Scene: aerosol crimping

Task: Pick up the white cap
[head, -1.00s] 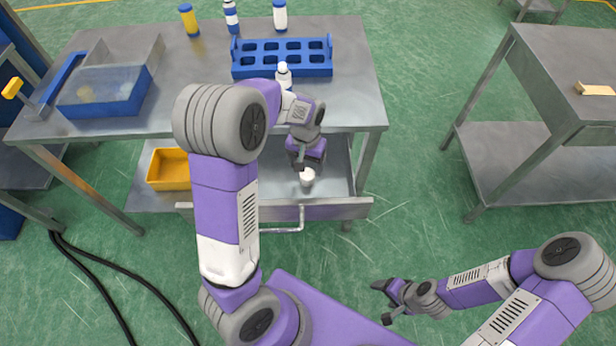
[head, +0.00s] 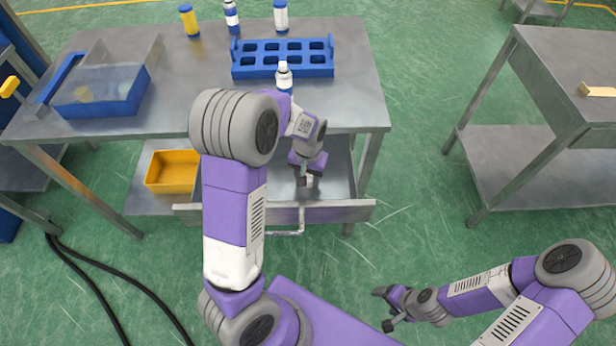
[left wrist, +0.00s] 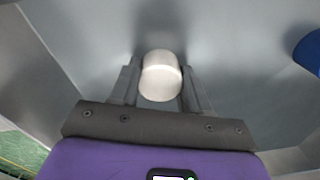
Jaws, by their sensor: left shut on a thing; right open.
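The white cap (left wrist: 160,76) is between the fingers of my left gripper (left wrist: 158,88) in the left wrist view, and the fingers are shut on it. In the head view my left gripper (head: 308,180) is inside the open metal drawer (head: 330,212) under the table. The cap (head: 309,181) is mostly hidden there by the gripper. I cannot tell whether the cap touches the drawer floor. My right gripper (head: 384,308) is open and empty, low over the green floor and away from the table.
On the table (head: 350,110) stand a blue rack (head: 282,72), a white bottle (head: 284,78), several other bottles at the back and a blue bin (head: 105,100). A yellow bin (head: 172,172) is left of the drawer. Part of a blue thing (left wrist: 309,52) shows at the left wrist view's right edge.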

